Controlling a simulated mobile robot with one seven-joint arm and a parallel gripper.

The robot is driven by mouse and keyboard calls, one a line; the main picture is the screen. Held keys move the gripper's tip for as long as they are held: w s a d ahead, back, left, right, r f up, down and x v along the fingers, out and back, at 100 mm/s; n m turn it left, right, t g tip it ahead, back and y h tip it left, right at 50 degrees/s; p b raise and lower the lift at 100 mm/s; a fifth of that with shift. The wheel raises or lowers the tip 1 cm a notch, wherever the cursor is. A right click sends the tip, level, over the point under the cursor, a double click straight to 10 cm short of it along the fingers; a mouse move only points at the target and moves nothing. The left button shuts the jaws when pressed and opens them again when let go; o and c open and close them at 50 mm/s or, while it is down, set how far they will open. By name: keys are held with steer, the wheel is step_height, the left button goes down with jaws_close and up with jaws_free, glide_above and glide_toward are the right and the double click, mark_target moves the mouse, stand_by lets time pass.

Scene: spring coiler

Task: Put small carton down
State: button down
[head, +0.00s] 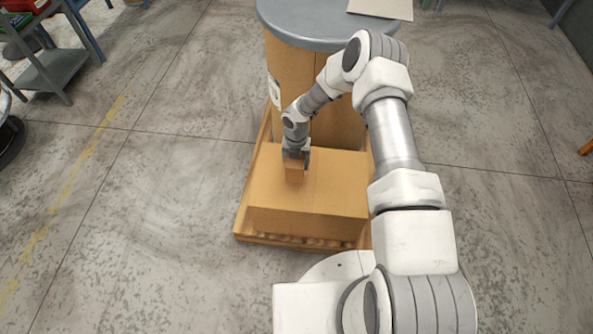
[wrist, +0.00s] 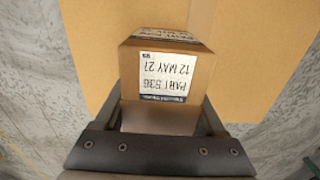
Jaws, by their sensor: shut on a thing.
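The small carton (head: 294,172) is a brown cardboard box held between the fingers of my gripper (head: 296,157). It also shows in the wrist view (wrist: 130,85), with a white printed label reading "PART 536" and "12 MAY 27" facing the camera. My gripper (wrist: 165,120) is shut on it from both sides. The small carton is over the top of a large cardboard box (head: 330,190), near its left part. I cannot tell whether its underside touches that top.
The large box sits on a pallet (head: 245,215) in front of a big cardboard drum with a grey round lid (head: 300,22). A flat board (head: 380,8) lies on the lid. A grey shelf stand (head: 55,65) is at the upper left.

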steer(key=shift+f+b, duration=0.6)
steer(key=shift+f, duration=1.3)
steer(key=shift+f, duration=0.2)
jaws_free()
